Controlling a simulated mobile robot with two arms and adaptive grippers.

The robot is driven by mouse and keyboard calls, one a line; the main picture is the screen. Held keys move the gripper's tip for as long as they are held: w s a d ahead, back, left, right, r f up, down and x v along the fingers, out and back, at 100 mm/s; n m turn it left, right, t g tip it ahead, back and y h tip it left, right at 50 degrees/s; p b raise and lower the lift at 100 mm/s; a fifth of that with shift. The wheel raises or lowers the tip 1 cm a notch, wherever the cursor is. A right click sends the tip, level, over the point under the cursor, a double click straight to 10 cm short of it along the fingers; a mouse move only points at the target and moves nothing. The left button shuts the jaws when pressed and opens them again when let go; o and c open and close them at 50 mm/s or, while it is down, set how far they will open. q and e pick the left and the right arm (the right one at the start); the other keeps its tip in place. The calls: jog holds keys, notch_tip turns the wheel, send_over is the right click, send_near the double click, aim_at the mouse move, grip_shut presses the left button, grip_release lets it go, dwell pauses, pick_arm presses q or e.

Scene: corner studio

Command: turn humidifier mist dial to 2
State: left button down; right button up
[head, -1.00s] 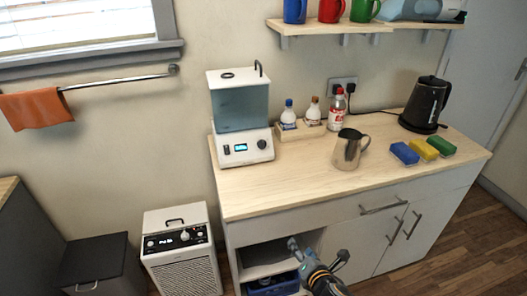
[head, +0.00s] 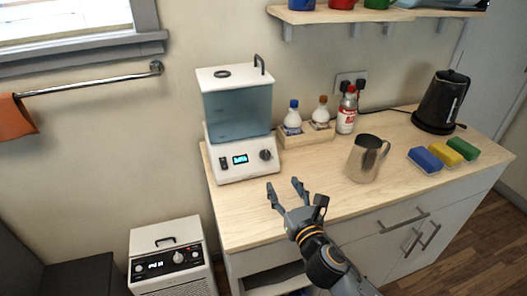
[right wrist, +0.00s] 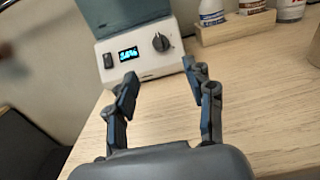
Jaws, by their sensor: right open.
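The humidifier (head: 237,125) stands at the left end of the wooden counter, with a white base and a translucent blue-grey tank. Its front panel has a dark switch, a lit display (head: 240,159) and a dark round dial (head: 266,155) on the right. The right wrist view shows the same dial (right wrist: 161,42) and display (right wrist: 128,53), but the dial's numbers are too small to read. My right gripper (head: 286,191) is open and empty above the counter's front part, in front of and below the dial, not touching it. My left gripper is not in view.
A metal pitcher (head: 364,160) stands right of my gripper. A wooden tray (head: 306,137) with bottles is behind. Sponges (head: 426,159) and a black kettle (head: 441,103) are at the right. A white appliance (head: 171,258) stands on the floor at left.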

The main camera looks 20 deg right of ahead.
send_near(267, 156)
jog(key=shift+w+r, duration=0.15)
jog(key=shift+w, duration=0.5)
jog(key=w, duration=0.4)
jog(key=shift+a+p, duration=0.1)
jog(key=shift+p, duration=0.2)
jog(key=w, duration=0.3)
jog(key=shift+w, duration=0.45)
grip_shut()
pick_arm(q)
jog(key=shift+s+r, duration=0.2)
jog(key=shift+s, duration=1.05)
